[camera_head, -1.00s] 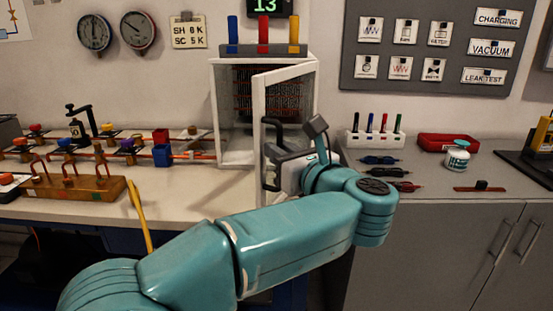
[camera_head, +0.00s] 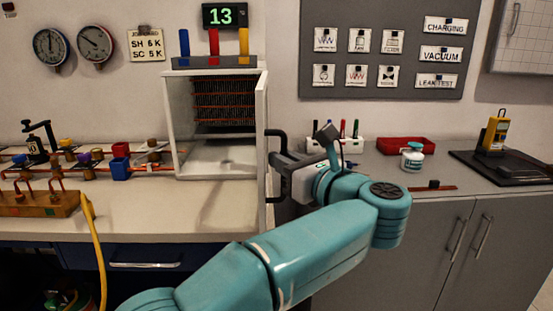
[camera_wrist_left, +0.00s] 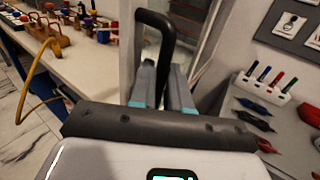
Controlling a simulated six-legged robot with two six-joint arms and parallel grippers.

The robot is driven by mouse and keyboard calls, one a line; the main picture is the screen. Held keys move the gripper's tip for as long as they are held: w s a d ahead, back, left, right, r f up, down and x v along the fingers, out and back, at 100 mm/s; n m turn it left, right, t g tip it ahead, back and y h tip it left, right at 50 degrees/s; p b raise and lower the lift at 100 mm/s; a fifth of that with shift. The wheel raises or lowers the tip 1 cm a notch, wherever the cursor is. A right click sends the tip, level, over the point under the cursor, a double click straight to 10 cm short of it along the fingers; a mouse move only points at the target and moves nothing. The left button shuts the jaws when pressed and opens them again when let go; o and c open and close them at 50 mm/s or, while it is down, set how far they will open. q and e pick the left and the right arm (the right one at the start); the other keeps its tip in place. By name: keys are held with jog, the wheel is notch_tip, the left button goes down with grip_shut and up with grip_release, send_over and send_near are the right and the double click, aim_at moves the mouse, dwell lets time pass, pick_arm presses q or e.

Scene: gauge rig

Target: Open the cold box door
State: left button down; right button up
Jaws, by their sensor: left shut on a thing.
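The cold box (camera_head: 225,160) is a white-framed cabinet on the bench with a dark coil grid inside. Its door (camera_head: 262,115) is swung wide open and shows nearly edge-on at the box's right side. The black door handle (camera_head: 276,133) sticks out to the right of the door; it also shows in the left wrist view (camera_wrist_left: 155,19). My left gripper (camera_head: 275,160) is shut on this handle, its two grey fingers (camera_wrist_left: 162,82) around the handle's lower part in the left wrist view. My teal left arm reaches in from below. My right gripper is not in view.
Left of the box, the bench carries valves, copper pipes and a wooden block (camera_head: 40,203). A yellow hose (camera_head: 97,250) hangs over the front edge. Right of the door are a marker rack (camera_head: 350,144), a red tray (camera_head: 405,146) and a white jar (camera_head: 412,158).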

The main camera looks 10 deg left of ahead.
pick_arm(q)
jog(key=shift+w+r, duration=0.2)
jog(key=shift+r, duration=0.05)
